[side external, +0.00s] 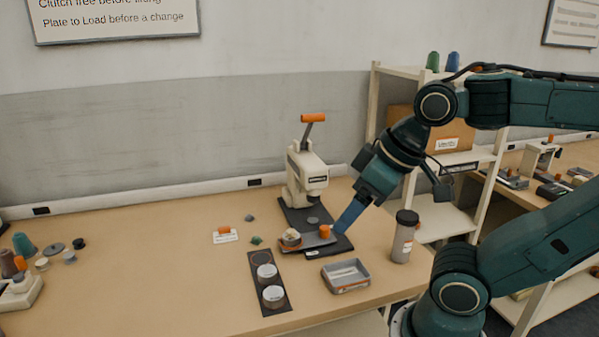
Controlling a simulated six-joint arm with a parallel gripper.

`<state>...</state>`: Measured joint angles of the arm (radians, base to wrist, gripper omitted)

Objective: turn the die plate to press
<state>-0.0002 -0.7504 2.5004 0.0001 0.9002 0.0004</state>
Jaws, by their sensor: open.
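The die plate (314,241) is a dark plate low on the front of the press's black base. An orange knob (325,231) stands up from it. A small pale, round item (291,237) sits at the plate's left end. The press (305,170) is cream with an orange-handled lever (313,118) raised at the top. My gripper (343,222) comes down from the upper right, its blue fingers just right of the orange knob. It is open; whether the fingers touch or straddle the knob cannot be made out at this size.
A grey tray (345,290) lies in front of the press. A black strip (256,298) with two round white pieces lies left of it. A lidded bottle (403,238) stands close right of my gripper. An orange-topped item with a card (224,236) lies left.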

